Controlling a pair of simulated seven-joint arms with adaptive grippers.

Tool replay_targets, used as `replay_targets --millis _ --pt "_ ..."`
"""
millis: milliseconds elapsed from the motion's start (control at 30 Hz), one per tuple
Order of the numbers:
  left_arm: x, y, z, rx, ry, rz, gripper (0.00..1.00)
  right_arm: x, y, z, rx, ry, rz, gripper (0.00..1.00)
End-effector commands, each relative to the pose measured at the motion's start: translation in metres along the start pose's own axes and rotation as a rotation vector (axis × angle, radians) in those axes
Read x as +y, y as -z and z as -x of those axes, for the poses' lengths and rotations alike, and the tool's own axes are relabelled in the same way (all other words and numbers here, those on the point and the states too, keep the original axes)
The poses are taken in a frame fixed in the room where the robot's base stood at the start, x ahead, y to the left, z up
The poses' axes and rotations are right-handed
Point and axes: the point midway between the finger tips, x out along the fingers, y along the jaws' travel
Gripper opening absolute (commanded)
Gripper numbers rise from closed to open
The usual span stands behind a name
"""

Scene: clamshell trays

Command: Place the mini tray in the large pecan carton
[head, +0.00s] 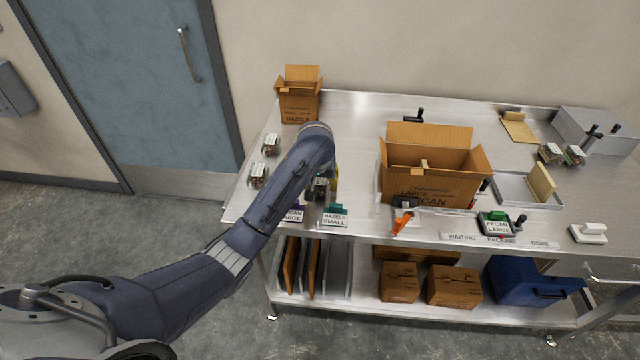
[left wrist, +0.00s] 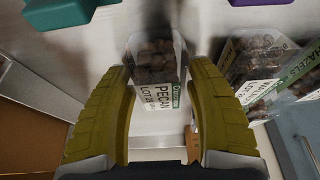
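A small clear clamshell tray of brown nuts (left wrist: 155,62), with a white label reading PECAN, lies between my left gripper's yellow fingers in the left wrist view. In the head view, a tray (head: 319,188) shows partly behind my left arm's end. My left gripper (left wrist: 160,85) is open, its fingers on both sides of the pecan tray with some gap visible. In the head view the gripper (head: 334,182) is mostly hidden by the wrist. The large pecan carton (head: 430,187) stands open-topped, flaps up, mid-table. My right gripper is not in view.
Other trays (head: 258,175) (left wrist: 250,65) stand at the table's left. A hazels carton (head: 299,106) is at the back left. Label stands (head: 335,215) line the front edge. An orange-handled tool (head: 402,222) lies before the pecan carton. A grey tray (head: 515,190) is to its right.

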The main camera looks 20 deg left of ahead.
Motion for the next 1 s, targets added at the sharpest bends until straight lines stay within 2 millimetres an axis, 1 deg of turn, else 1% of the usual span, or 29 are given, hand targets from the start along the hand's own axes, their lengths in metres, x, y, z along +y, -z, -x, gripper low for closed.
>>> replay_targets --millis 33,267,300,333,400,433,467,633,767,867,1000 --pt "0.000 0.000 0.000 0.000 0.000 0.000 0.48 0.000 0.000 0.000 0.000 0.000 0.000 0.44" --pt "0.000 0.000 0.000 0.000 0.000 0.000 0.21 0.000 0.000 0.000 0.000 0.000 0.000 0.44" --pt "0.000 0.000 0.000 0.000 0.000 0.000 0.18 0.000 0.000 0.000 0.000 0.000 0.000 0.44" --pt "0.000 0.000 0.000 0.001 0.000 0.000 0.18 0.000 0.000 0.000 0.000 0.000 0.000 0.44" --pt "0.000 0.000 0.000 0.001 0.000 0.000 0.07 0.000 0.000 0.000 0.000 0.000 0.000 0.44" --pt "0.000 0.000 0.000 0.001 0.000 0.000 0.07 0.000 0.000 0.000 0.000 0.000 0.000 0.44" --pt "0.000 0.000 0.000 0.001 0.000 0.000 0.05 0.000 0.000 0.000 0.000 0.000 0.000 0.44" --pt "0.000 0.001 0.003 0.001 -0.001 0.000 0.04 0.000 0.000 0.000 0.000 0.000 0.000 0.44" --pt "0.001 0.004 0.009 0.002 -0.002 -0.001 0.04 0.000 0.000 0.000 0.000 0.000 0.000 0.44" --pt "0.002 0.008 0.018 0.002 -0.004 0.002 0.04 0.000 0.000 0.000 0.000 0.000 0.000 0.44" --pt "0.002 0.016 0.037 0.003 -0.004 0.001 0.04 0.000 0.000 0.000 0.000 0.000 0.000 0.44"
